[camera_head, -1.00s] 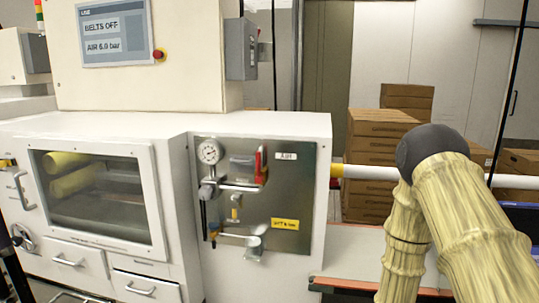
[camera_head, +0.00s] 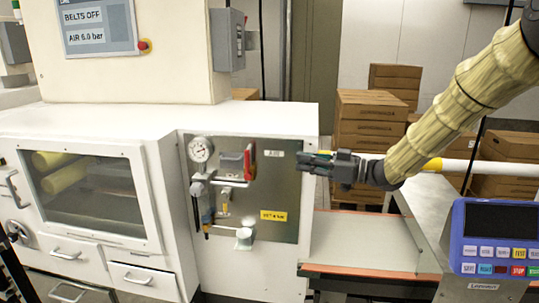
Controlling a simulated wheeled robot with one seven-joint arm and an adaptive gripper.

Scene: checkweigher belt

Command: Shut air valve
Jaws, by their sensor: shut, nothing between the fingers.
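The air panel (camera_head: 273,193) is a grey metal plate on the front of the white machine. The screen (camera_head: 97,27) reads "BELTS OFF" and "AIR 6.0 bar". My gripper (camera_head: 304,162) is shut and empty, pointing left near the panel's right edge. It is to the right of the red handle, apart from it in the picture.
A blue control box (camera_head: 497,243) with buttons stands at lower right. A conveyor belt (camera_head: 362,241) lies below my gripper.

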